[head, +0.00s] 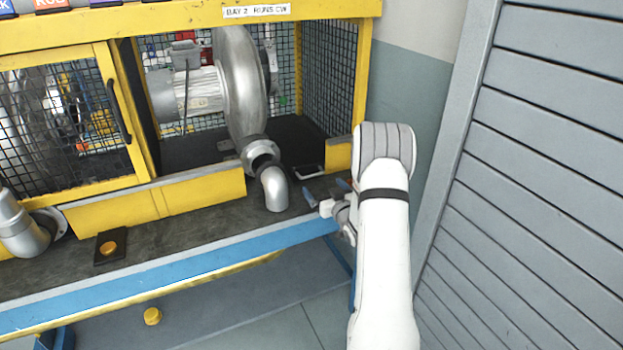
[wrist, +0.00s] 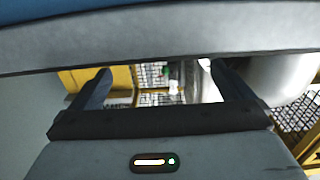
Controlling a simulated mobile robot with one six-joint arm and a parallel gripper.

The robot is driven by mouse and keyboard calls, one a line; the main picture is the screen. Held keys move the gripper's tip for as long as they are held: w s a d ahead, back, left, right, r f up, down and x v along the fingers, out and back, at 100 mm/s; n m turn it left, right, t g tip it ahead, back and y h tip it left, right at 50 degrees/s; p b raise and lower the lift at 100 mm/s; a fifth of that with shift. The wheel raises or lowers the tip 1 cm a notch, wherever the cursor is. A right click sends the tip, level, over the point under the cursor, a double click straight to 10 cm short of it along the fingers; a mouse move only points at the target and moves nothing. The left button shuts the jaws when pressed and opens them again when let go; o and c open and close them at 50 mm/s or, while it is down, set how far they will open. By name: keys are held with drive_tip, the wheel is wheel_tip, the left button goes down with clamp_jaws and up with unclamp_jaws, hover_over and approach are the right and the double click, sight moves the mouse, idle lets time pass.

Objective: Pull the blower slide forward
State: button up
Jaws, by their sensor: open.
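The silver blower (head: 240,90), with a grey motor (head: 190,92), stands inside the yellow-framed bay labelled "BAY 2". Its flange and outlet elbow (head: 274,188) point out over the bench front. A dark plate with a pale rim (head: 308,172) lies right of the elbow; I cannot tell whether it is the slide's handle. My gripper (head: 327,190) is open at the bench's front right, right of the elbow, with blue-grey fingers apart. In the wrist view, nothing is clearly held between the fingers (wrist: 160,70). Part of the gripper is hidden by my arm.
The bench's blue front edge (head: 170,265) runs below the bay. A closed mesh door with a black handle (head: 118,110) is at left. A grey slatted shutter (head: 540,170) stands close at right.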

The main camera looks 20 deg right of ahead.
drive_tip(key=w, duration=0.6)
drive_tip(key=shift+w+a, duration=0.3)
drive_tip(key=shift+a, duration=0.05)
